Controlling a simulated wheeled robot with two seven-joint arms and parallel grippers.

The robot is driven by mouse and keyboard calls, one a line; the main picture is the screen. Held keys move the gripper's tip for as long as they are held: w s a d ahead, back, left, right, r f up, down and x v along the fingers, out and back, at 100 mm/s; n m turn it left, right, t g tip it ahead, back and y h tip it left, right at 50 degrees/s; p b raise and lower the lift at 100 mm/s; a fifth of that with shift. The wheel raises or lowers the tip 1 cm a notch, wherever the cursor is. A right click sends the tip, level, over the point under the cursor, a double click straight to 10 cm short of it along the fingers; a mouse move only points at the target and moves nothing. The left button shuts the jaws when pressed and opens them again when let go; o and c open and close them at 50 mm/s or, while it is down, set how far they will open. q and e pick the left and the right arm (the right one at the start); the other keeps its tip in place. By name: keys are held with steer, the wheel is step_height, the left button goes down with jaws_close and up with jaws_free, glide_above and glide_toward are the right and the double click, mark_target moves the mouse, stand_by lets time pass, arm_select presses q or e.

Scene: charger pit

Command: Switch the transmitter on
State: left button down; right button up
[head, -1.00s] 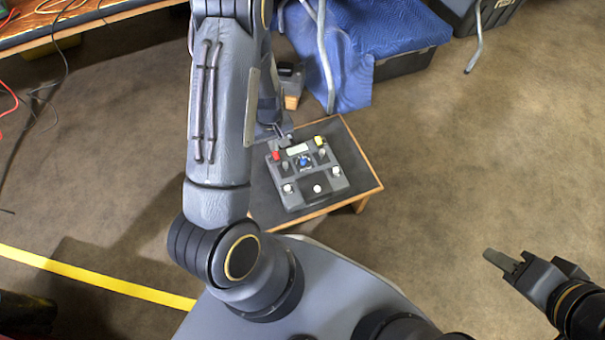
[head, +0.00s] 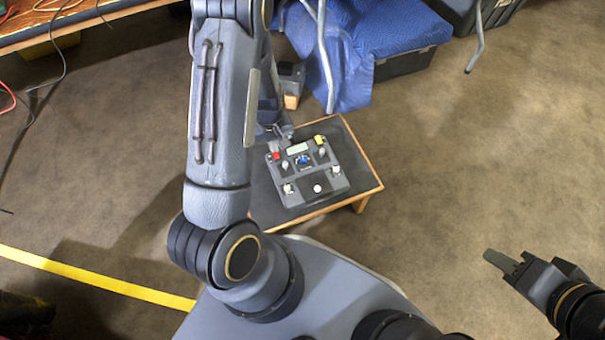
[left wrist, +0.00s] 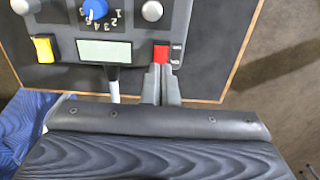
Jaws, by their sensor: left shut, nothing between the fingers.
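The transmitter is a dark grey box (head: 312,187) on a small low table. It has a red switch (head: 275,156), a yellow control (head: 320,140), a blue numbered knob (head: 303,160), a display and several pale knobs. My left gripper (head: 286,133) is at the box's far edge, near the red switch. In the left wrist view the shut, empty fingers (left wrist: 161,78) point at the red switch (left wrist: 161,54), their tips at or just short of it; I cannot tell whether they touch. The small labels beside the switch are unreadable. My right gripper (head: 505,260) is away at the lower right, holding nothing visible.
The table (head: 360,172) has a wooden edge and some bare dark top around the box. A blue blanket (head: 385,40) over a dark case and a metal leg (head: 325,60) stand just behind. Open carpet lies to the right. A workbench with cables is at the upper left.

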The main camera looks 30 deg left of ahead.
arm_select(q)
steer(key=shift+f+b, duration=0.3)
steer(key=shift+f, duration=0.1)
steer(key=shift+r, duration=0.1)
step_height(320, 180, up, 7)
steer(key=p, duration=0.6)
stand_by(0.3)
stand_by(0.4)
